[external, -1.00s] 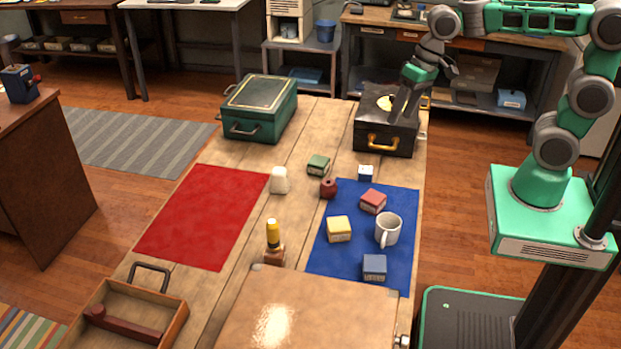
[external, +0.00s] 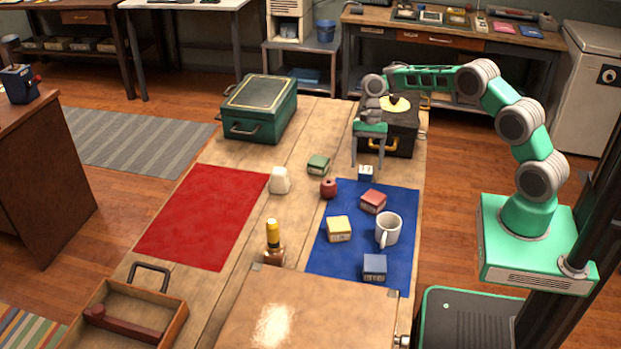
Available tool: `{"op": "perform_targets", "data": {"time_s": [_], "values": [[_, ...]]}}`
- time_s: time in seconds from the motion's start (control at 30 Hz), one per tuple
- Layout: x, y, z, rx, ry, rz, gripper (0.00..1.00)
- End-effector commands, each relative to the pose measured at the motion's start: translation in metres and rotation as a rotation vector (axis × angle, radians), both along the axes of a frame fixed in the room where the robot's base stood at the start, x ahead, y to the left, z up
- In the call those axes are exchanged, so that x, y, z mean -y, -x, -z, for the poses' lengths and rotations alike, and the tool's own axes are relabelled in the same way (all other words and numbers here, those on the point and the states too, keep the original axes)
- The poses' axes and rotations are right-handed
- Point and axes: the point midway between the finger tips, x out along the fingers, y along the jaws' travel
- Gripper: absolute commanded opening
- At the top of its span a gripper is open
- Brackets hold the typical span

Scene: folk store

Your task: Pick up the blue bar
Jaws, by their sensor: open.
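Two bluish blocks are in view, and I cannot tell which one the task calls the blue bar. A small block with a pale top and blue side (external: 365,174) is at the far edge of the blue mat (external: 318,258). A larger grey-blue block (external: 374,267) lies near the mat's front right. My gripper (external: 367,165) points down, open, with its two fingers apart on either side of the small block in the picture. Its exact height above the block is unclear, and nothing is held.
A red block (external: 373,201), a yellow block (external: 339,229) and a white mug (external: 388,230) are on the blue mat. A dark red spool-like piece (external: 328,188) and a green block (external: 318,165) are close by. A black case (external: 402,135) stands behind. The red mat (external: 205,215) is bare.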

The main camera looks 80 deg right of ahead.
Motion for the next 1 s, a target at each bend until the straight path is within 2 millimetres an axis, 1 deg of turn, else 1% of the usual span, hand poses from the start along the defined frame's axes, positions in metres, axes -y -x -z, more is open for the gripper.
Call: {"op": "perform_targets", "data": {"time_s": [0.03,0.13,0.2,0.4,0.47,1.0], "values": [[-0.003,0.0,0.016,-0.002,-0.001,0.0,0.68],[-0.009,0.0,0.028,0.0,0.0,-0.001,0.68],[-0.011,0.0,0.032,0.0,0.0,0.0,0.68],[-0.011,0.0,0.031,0.0,0.0,0.0,0.68],[-0.011,0.0,0.031,0.0,0.0,0.0,0.64],[-0.011,0.0,0.031,0.0,0.0,-0.001,0.2]]}}
